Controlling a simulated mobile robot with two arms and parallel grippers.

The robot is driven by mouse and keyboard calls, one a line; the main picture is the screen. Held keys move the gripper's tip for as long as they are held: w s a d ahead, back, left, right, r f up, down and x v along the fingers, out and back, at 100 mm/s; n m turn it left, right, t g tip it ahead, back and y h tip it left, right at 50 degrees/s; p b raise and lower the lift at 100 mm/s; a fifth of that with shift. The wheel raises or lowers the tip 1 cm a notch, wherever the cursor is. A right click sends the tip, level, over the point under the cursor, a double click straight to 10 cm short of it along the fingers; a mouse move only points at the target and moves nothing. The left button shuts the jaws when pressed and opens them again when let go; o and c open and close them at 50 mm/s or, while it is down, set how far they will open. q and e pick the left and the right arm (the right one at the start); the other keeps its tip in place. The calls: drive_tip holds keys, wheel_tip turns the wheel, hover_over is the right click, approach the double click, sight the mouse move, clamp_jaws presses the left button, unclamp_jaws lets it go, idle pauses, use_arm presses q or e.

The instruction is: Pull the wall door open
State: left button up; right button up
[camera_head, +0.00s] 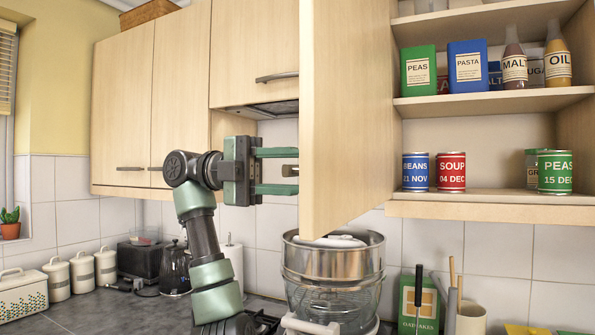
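The pale wood wall door (345,110) stands swung out from its cabinet (480,205), and I see it at a steep angle. The cabinet's shelves are exposed to the right of it. A small piece of the door's metal handle (290,170) shows at the door's left edge. My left gripper (280,171) is at that edge, its two green fingers level and apart, one above and one below the handle. I see gaps between the fingers and the handle. The fingertips reach the door's edge, and whether they touch it I cannot tell. My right gripper is not in view.
Shelves hold cans, boxes and bottles (558,55). Below the door, a steel and glass steamer (335,270) stands on the counter. A dark kettle (175,268) and white canisters (82,272) stand to the left. Closed wall doors (125,110) are at left.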

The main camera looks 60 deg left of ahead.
use_arm(q)
drive_tip(key=v, duration=0.7)
drive_tip(key=shift+s+a, duration=0.15)
drive_tip(key=shift+a, duration=0.2)
drive_tip(key=shift+f, duration=0.1)
idle(0.4)
